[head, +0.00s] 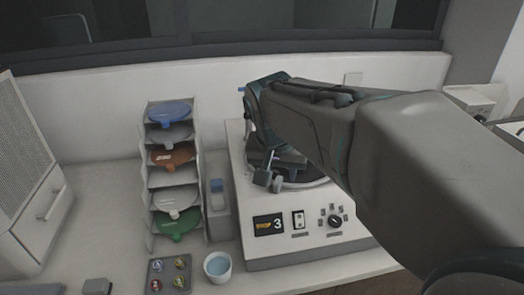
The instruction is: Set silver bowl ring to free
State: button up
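The press machine (262,205) stands on the bench, a pale box with a round bowl on top. The silver bowl ring (318,183) shows only as a curved strip of the bowl's rim; my arm covers most of it. My gripper (269,181) points down over the bowl's front left part, with dark finger-like parts close to the rim. I cannot tell whether it touches the ring, or whether its fingers are open or shut.
The front panel has a display (269,225) reading STOP and 3, a switch (298,219) and a knob (335,222). A rack (150,205) of coloured discs stands left, with a white cup (217,267) and small tray (155,272) in front.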

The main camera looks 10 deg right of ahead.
aim_at(277, 181)
jog(key=w+r+m, duration=0.2)
jog(key=w+r, duration=0.1)
jog(key=w, duration=0.1)
jog(key=p+x, duration=0.1)
jog(key=x, duration=0.6)
jog(key=p+x, duration=0.1)
jog(key=x, duration=0.6)
jog(key=shift+a, duration=0.25)
grip_shut()
